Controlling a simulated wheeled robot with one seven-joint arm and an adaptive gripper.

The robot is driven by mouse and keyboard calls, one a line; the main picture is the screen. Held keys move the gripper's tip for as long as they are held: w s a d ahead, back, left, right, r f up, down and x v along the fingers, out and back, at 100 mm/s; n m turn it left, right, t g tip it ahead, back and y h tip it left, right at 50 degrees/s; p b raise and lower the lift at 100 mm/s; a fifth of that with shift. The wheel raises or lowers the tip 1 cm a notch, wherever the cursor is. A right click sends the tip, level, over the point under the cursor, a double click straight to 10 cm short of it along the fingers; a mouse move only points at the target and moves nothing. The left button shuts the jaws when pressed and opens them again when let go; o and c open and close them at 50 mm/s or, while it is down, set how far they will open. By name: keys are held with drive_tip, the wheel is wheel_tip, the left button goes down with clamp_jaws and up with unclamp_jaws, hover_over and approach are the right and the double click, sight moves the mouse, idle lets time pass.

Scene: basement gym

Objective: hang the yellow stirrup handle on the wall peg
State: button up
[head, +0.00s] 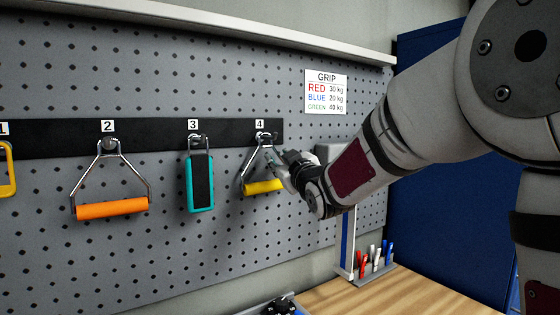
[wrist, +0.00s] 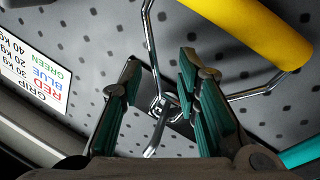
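The yellow stirrup handle (head: 264,187) hangs below the peg marked 4 (head: 263,137), at the right end of the black rail. Its metal side wires meet at the peg and its yellow grip is lowest. In the wrist view the yellow grip (wrist: 252,32) crosses the upper right and the wires run in to the chrome peg (wrist: 155,143). My gripper (head: 283,160) is just right of the handle. In the wrist view its fingers (wrist: 160,88) are apart, with the peg and wire junction visible between them. They hold nothing; the right finger hides part of one wire.
An orange stirrup handle (head: 112,208) hangs at 2, a teal handle (head: 201,182) at 3, and a yellow-framed one (head: 7,169) at 1. A GRIP sign (head: 326,91) is above right. Markers (head: 376,258) stand in a holder on the wooden bench (head: 402,293) below.

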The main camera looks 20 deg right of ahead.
drive_tip(key=shift+f, duration=0.1)
drive_tip(key=s+f+m+g, duration=0.2)
drive_tip(key=s+f+g, duration=0.3)
drive_tip(key=s, duration=0.9)
drive_tip(key=s+f+m+g+h, duration=0.1)
drive_tip(key=s+f+g, duration=0.4)
drive_tip(key=s, duration=1)
drive_tip(key=s+f+m+g+h, duration=0.1)
drive_tip(key=s+f+m+g, duration=0.3)
drive_tip(key=s+f, duration=0.6)
drive_tip(key=s, duration=0.4)
drive_tip(key=shift+s+d+f+g, duration=0.25)
drive_tip(key=shift+s+d+g, duration=0.05)
drive_tip(key=shift+d+g, duration=0.1)
